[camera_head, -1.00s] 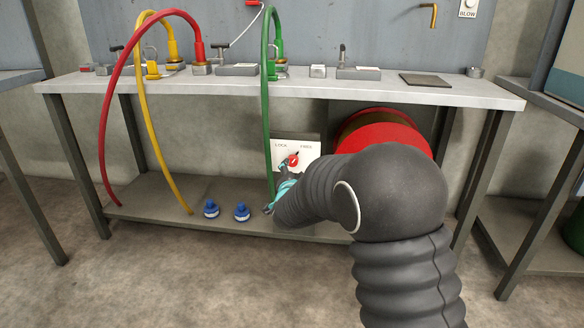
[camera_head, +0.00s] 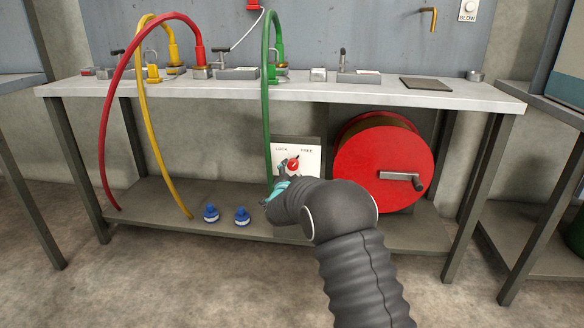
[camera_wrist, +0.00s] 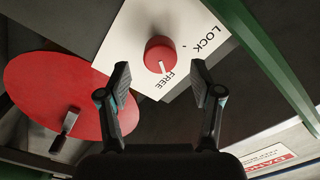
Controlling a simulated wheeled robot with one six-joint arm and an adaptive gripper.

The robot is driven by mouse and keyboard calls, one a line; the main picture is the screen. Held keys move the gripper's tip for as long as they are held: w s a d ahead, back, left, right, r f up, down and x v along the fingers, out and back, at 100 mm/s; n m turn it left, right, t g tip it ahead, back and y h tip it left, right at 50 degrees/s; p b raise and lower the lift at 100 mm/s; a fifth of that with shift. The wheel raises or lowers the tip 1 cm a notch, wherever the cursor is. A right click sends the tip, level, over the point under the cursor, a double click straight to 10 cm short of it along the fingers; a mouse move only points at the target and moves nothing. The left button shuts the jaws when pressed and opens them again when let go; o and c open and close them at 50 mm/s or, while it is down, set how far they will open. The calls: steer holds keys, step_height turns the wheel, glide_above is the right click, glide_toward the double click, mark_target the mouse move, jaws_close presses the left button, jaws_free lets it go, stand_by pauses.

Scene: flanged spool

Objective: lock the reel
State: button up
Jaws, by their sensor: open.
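The reel (camera_head: 375,160) is a red flanged spool with a crank handle, standing on the lower shelf under the bench. Its red flange (camera_wrist: 60,90) also shows in the wrist view. Left of it is a white plate (camera_head: 283,155) marked LOCK and FREE, bearing a round red knob (camera_head: 294,165). In the wrist view the knob (camera_wrist: 160,52) has a white mark on its edge towards the word FREE. My gripper (camera_wrist: 160,72) is open and empty, its fingertips spread either side of the knob in view, apparently short of it. In the head view my gripper (camera_head: 280,180) partly covers the plate's lower part.
A green hose (camera_head: 267,130) hangs just left of the plate. Red (camera_head: 104,130) and yellow (camera_head: 150,130) hoses hang further left. Two blue fittings (camera_head: 242,216) stand on the lower shelf (camera_head: 170,205). The bench top (camera_head: 300,90) overhangs the knob.

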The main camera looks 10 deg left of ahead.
mark_target(293, 167)
steer(key=shift+w, duration=1.95)
